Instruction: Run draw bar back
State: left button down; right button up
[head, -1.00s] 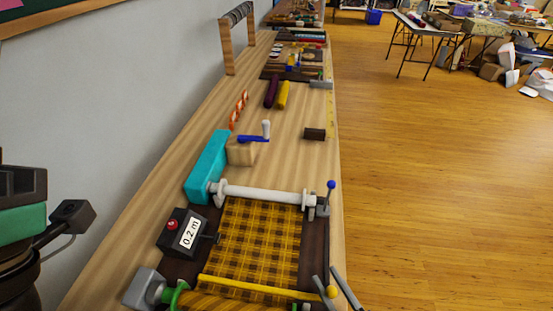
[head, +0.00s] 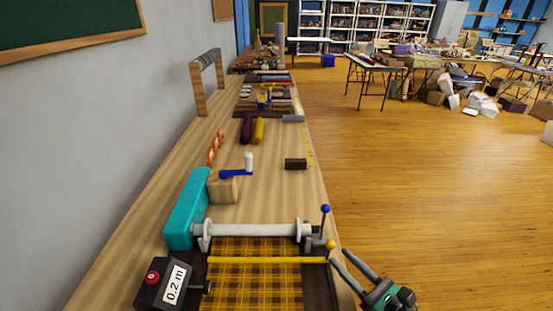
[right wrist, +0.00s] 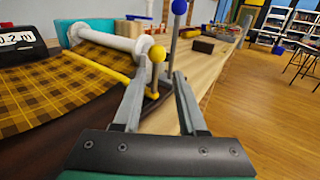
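The yellow draw bar (head: 265,260) lies across the yellow-and-brown checked cloth (head: 255,287), close in front of the white roller (head: 250,230). Its right end carries an upright post with a yellow knob (head: 330,244). In the right wrist view the knob (right wrist: 157,53) and post stand between the two fingers of my right gripper (right wrist: 159,77), with visible gaps beside the post. In the head view my right gripper (head: 341,253) is just right of the knob at the table edge. It is open. My left gripper is out of view.
A blue-knobbed lever (head: 325,209) stands just beyond the yellow knob. A black box reading 0.2 m (head: 163,283) sits left of the cloth.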

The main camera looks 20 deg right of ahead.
jog(key=s+d+p, duration=0.1)
jog(key=s+p, duration=0.1)
jog(key=s, duration=0.4)
jog(key=w+a+r+n+y+p, duration=0.1)
jog(key=a+r+n, duration=0.4)
jog(key=r, duration=0.6)
jog(key=w+a+r+n+t+y+p, duration=0.1)
jog(key=w+a+r+n+y, duration=0.2)
jog(key=a+r+n, duration=0.3)
jog(key=w+a+r+n+y+p, duration=0.1)
jog(key=w+a+r+n+y, duration=0.2)
jog(key=r, duration=1.2)
jog(key=shift+a+r+n+t+y, duration=0.3)
jog(key=shift+a+r+n, duration=0.05)
jog(key=shift+a+n, duration=1.1)
jog(key=shift+o, duration=0.2)
jog(key=shift+w, duration=0.1)
